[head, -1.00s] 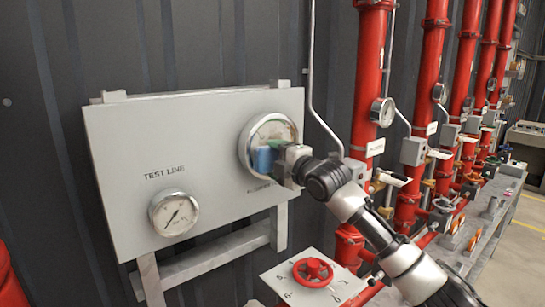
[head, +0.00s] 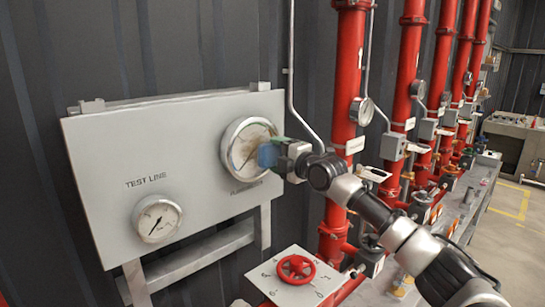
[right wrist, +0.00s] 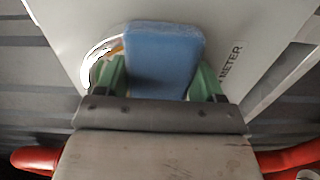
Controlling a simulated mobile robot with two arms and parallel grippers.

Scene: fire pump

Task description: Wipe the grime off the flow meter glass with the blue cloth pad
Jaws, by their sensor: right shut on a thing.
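The flow meter (head: 241,147) is the larger round dial at the upper right of the grey panel. Brownish grime shows on its glass, and a dark needle is partly visible. My right gripper (head: 279,152) is shut on the blue cloth pad (head: 267,155), which covers the lower right part of the dial. I cannot tell whether the pad touches the glass. In the right wrist view, the pad (right wrist: 163,55) sits between the green fingers of the gripper (right wrist: 162,82) and hides most of the meter; only a bit of rim (right wrist: 98,62) shows. My left gripper is out of view.
The grey panel (head: 100,180) also carries a smaller test line gauge (head: 157,218) at lower left. A red handwheel (head: 296,269) stands below the panel. Red pipes (head: 345,90) with gauges and valves rise to the right, beside my right arm.

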